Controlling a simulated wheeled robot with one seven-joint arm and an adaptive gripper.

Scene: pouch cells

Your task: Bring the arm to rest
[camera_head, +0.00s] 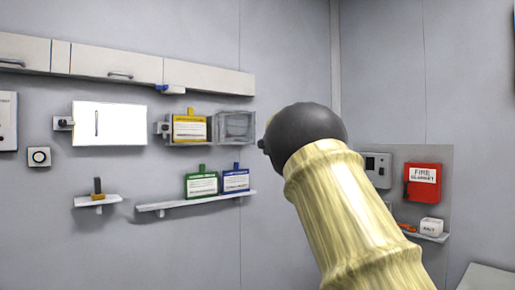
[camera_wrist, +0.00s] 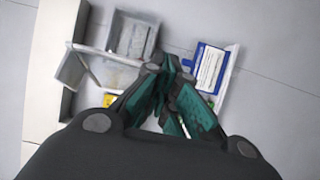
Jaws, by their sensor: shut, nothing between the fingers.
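My gripper (camera_wrist: 168,72) shows in the wrist view with its dark teal fingers drawn together and nothing between them. Behind the fingers are wall-mounted boxes, with a gap that I cannot judge. In the head view my raised arm (camera_head: 350,215) reaches up from the lower right and ends in a dark rounded joint (camera_head: 306,127). The gripper itself is hidden beyond that joint in this view.
A wall cabinet (camera_head: 118,66) runs along the upper left. Below it are a yellow-labelled box (camera_head: 190,128), a grey box (camera_head: 234,126), and green (camera_head: 202,184) and blue (camera_head: 236,180) boxes on a shelf (camera_head: 160,208). A red fire-blanket box (camera_head: 423,183) hangs right.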

